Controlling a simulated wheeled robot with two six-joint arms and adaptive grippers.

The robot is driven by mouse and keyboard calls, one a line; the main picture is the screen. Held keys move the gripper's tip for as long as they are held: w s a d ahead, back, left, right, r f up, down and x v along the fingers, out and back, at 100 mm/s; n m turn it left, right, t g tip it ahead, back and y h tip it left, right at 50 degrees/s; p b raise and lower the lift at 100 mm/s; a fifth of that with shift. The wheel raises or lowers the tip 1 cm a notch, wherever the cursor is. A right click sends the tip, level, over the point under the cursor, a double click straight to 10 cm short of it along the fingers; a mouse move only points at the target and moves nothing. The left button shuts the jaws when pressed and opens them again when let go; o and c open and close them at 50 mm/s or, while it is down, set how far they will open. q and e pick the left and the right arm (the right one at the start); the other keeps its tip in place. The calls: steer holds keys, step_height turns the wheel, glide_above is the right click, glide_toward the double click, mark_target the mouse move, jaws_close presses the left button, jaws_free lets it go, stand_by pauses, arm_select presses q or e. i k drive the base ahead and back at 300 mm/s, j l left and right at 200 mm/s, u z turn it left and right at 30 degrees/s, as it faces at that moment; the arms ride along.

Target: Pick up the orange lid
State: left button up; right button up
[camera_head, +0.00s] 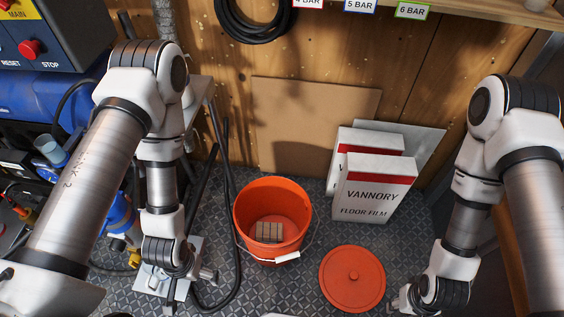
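My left gripper (207,275) is low, left of the bucket, and mostly hidden by my wrist. I cannot tell whether either is open, and I see nothing held.
White and red floor film boxes (373,190) stand behind the lid, against boards at the wooden wall. Dark hoses (228,190) run down left of the bucket. Blue machinery (45,95) fills the left side. Bare floor (300,285) lies between bucket and lid.

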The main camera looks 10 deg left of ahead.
mark_target(351, 278)
steer(key=k+j+z, duration=0.2)
steer(key=z, duration=0.15)
steer(key=k+j+z, duration=0.15)
steer(key=z, duration=0.15)
steer(key=k+j+z, duration=0.1)
steer(key=k+z, duration=0.25)
